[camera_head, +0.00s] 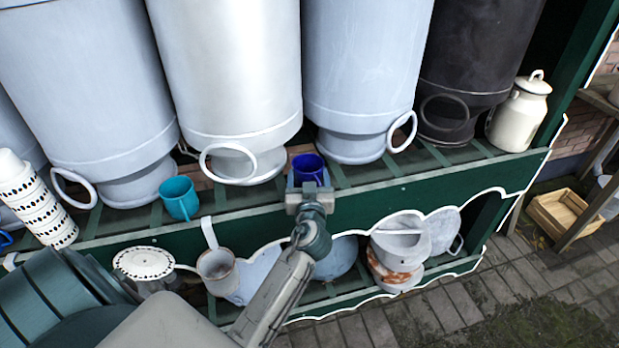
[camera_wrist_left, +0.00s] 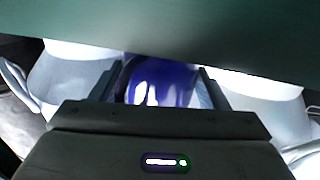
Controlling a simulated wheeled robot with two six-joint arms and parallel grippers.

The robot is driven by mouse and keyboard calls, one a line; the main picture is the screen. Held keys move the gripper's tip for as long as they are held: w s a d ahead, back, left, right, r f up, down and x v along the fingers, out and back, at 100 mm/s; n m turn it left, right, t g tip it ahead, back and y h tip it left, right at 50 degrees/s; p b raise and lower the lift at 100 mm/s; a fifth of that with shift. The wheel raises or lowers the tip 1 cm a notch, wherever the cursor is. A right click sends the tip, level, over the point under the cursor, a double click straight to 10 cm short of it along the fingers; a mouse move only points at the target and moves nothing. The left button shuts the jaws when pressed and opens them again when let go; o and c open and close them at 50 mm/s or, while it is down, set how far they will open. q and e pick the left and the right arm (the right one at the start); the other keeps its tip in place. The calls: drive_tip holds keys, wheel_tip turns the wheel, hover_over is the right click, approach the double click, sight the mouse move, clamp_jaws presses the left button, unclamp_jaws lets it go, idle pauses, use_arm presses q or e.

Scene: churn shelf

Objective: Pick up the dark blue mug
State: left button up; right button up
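The dark blue mug (camera_head: 307,166) stands on the upper green slatted shelf, in front of the gap between two large churns. My left gripper (camera_head: 309,187) is right in front of it, and the gripper body hides the mug's lower part in the head view. In the left wrist view the mug (camera_wrist_left: 160,82) sits between the two fingers of my left gripper (camera_wrist_left: 160,88), which are spread wide. Narrow pale gaps seem to show beside the mug, so the fingers look apart from it. My right gripper is in neither view.
Large pale churns (camera_head: 358,70) stand close behind the mug, with ring handles (camera_head: 228,163) jutting forward. A teal mug (camera_head: 179,198) stands to the left. A cream milk can (camera_head: 518,115) is at the right end.

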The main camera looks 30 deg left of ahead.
use_arm(q)
drive_tip(key=shift+f, duration=0.1)
drive_tip(key=shift+c, duration=0.6)
drive_tip(key=shift+r, duration=0.6)
wheel_tip(320, 180, up, 2)
drive_tip(key=shift+r, duration=0.1)
drive_tip(key=s+r+b, duration=0.1)
drive_tip(key=s+b, duration=0.2)
drive_tip(key=s, duration=1.3)
drive_tip(key=shift+r, duration=0.3)
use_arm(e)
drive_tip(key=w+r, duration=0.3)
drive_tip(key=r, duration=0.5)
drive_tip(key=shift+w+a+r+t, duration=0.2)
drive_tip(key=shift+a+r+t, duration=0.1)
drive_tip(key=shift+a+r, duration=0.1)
